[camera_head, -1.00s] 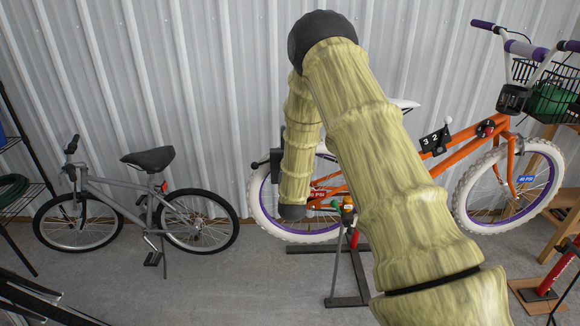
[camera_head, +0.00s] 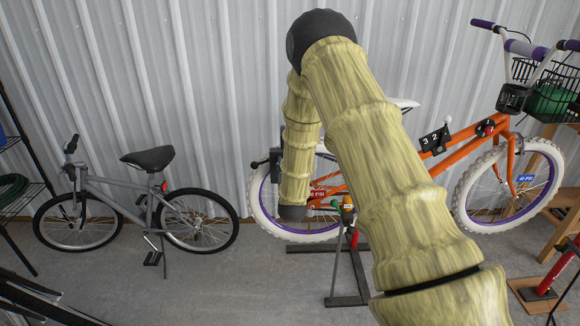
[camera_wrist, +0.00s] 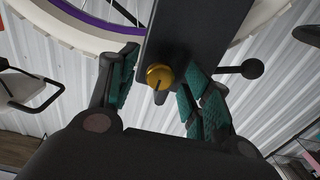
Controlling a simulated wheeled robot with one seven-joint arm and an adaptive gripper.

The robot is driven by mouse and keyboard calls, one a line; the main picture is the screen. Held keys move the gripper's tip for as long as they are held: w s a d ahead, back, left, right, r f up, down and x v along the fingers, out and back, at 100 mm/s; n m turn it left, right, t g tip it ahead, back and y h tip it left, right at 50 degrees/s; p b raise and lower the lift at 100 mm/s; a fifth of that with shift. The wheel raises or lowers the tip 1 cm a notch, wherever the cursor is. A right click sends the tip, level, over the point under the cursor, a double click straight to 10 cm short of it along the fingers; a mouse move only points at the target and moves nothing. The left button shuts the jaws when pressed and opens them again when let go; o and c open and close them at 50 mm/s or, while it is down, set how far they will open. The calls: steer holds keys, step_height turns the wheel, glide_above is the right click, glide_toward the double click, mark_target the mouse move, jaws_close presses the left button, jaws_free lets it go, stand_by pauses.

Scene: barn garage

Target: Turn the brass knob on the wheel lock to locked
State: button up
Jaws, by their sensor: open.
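In the wrist view the wheel lock is a dark box (camera_wrist: 205,30) in front of a bicycle wheel. A round brass knob (camera_wrist: 159,76) with a dark slot-like mark sits near the box's lower end. My gripper (camera_wrist: 162,65) is open, with one teal-padded finger left of the knob and the other to its right. The knob appears between the fingers, and I see no clear contact. A black lever with a ball end (camera_wrist: 252,68) sticks out to the right of the box. In the head view the lock (camera_head: 276,158) is partly behind my arm, which hides my gripper.
The orange bicycle (camera_head: 460,150) with white tyres stands against the corrugated wall. A stand (camera_head: 345,300) is below it. A wooden frame (camera_head: 552,205) is at the far right.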

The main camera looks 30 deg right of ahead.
steer(key=v, duration=1.1)
steer(key=shift+s, duration=0.3)
steer(key=shift+f, duration=0.1)
